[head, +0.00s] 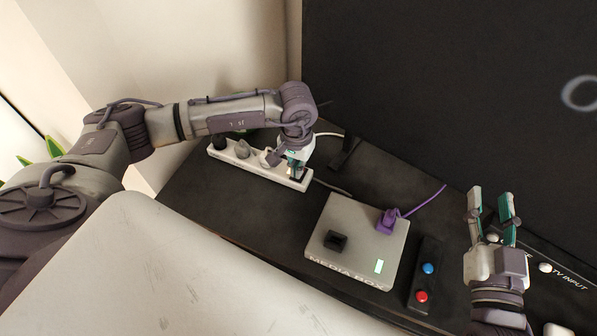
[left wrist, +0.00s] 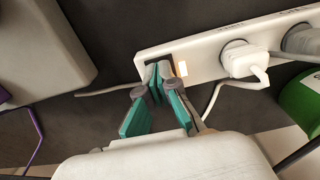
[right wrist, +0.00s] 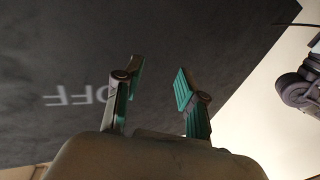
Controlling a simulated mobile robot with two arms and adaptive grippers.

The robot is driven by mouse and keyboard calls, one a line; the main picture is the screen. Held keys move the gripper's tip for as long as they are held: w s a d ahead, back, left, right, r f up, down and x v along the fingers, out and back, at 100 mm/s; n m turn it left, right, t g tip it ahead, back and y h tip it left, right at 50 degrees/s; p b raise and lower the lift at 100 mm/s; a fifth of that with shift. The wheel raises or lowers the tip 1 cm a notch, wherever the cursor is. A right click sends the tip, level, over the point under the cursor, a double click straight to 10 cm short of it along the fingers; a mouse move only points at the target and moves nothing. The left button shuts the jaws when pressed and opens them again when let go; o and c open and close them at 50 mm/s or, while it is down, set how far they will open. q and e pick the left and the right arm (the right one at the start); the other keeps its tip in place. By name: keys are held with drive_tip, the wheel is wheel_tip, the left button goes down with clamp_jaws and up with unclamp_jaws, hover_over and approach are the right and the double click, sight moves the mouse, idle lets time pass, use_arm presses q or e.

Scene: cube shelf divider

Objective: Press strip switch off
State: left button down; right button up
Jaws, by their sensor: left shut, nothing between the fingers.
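The white power strip (head: 260,165) lies at the back left of the dark table, with several plugs in it.
A grey media box (head: 355,235) with a purple plug (head: 388,220) stands to the right of the strip. A black panel (head: 427,275) with a blue and a red button lies beside it. The large dark TV (head: 440,90) stands behind. A green object (left wrist: 302,100) lies near the strip.

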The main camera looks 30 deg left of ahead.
use_arm(q)
drive_tip(key=shift+f, duration=0.25)
use_arm(e)
drive_tip(key=shift+a+r+t, duration=0.15)
drive_tip(key=shift+r+t, duration=0.55)
drive_tip(key=shift+r, duration=0.45)
use_arm(q)
drive_tip(key=shift+r, duration=0.1)
wheel_tip(320, 180, up, 3)
drive_tip(key=shift+f+p, duration=0.1)
drive_tip(key=shift+p, duration=0.65)
drive_tip(key=shift+r+p, duration=0.85)
drive_tip(key=shift+r, duration=0.65)
use_arm(e)
drive_tip(key=s+d+f+g+h, duration=0.1)
drive_tip(key=s+f+g, duration=0.1)
drive_tip(key=f+g, duration=0.3)
drive_tip(key=s+d+f+g+h, duration=0.1)
drive_tip(key=s+d+f+g, duration=0.1)
drive_tip(key=f, duration=0.7)
drive_tip(key=shift+s+d+g+h, duration=0.35)
drive_tip(key=shift+s+g, duration=0.5)
drive_tip(key=shift+g, duration=0.55)
use_arm(q)
wheel_tip(320, 180, up, 12)
